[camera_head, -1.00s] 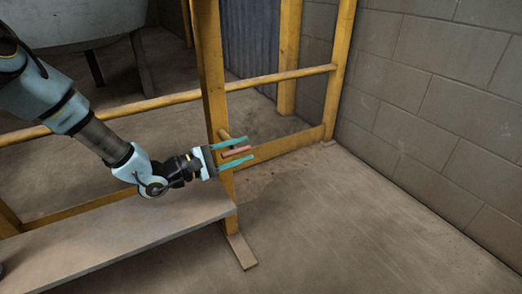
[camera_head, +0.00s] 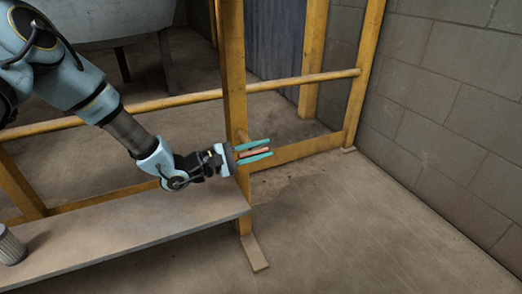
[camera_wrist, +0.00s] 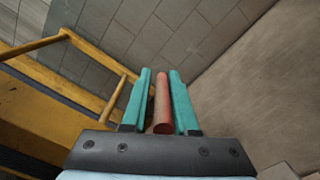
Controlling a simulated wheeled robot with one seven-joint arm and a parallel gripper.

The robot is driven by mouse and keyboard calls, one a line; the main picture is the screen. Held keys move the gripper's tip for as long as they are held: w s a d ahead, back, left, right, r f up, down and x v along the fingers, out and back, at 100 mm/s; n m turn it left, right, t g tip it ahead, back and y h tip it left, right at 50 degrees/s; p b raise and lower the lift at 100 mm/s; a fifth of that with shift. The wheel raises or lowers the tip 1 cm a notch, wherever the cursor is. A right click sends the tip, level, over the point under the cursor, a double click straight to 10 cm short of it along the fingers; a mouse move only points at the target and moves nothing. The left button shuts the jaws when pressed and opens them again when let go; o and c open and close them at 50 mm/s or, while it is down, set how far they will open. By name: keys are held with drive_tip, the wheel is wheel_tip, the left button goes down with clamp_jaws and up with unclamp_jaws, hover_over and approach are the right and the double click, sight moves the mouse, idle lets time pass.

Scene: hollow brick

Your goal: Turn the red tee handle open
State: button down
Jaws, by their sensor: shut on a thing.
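The red tee handle (camera_head: 254,151) is a short red bar beside the upright yellow post (camera_head: 233,90). It also shows in the wrist view (camera_wrist: 162,100), lying lengthwise between my two teal fingers. My gripper (camera_head: 270,147) reaches in from the left at the post and is shut on the red bar, one finger on each side. In the wrist view my gripper (camera_wrist: 160,80) has its fingers running nearly parallel to the bar. How the handle joins its mount is hidden.
A yellow rail (camera_head: 300,82) crosses behind the post. A low bench (camera_head: 130,235) lies below my arm, with a grey ribbed cup (camera_head: 10,248) at its left end. A block wall (camera_head: 450,100) stands right. The floor in front is clear.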

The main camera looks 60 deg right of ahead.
drive_tip(key=shift+s+a+f, duration=0.1)
drive_tip(key=shift+a+f, duration=0.05)
drive_tip(key=shift+f, duration=0.3)
drive_tip(key=g+h+b, duration=0.2)
drive_tip(key=shift+h+b, duration=0.4)
drive_tip(key=h+b, duration=0.1)
drive_tip(key=g+h+b, duration=0.1)
drive_tip(key=b, duration=0.1)
drive_tip(key=shift+a+r+g, duration=0.1)
drive_tip(key=shift+r+g, duration=0.15)
drive_tip(key=shift+g, duration=0.05)
drive_tip(key=shift+r+h+b, duration=0.2)
drive_tip(key=shift+h+b, duration=0.2)
drive_tip(key=shift+b, duration=0.3)
drive_tip(key=shift+r+g, duration=0.2)
drive_tip(key=shift+g, duration=0.2)
drive_tip(key=c, duration=1)
unclamp_jaws()
drive_tip(key=shift+o, duration=1)
drive_tip(key=shift+r+h, duration=0.15)
drive_tip(key=shift+h, duration=0.15)
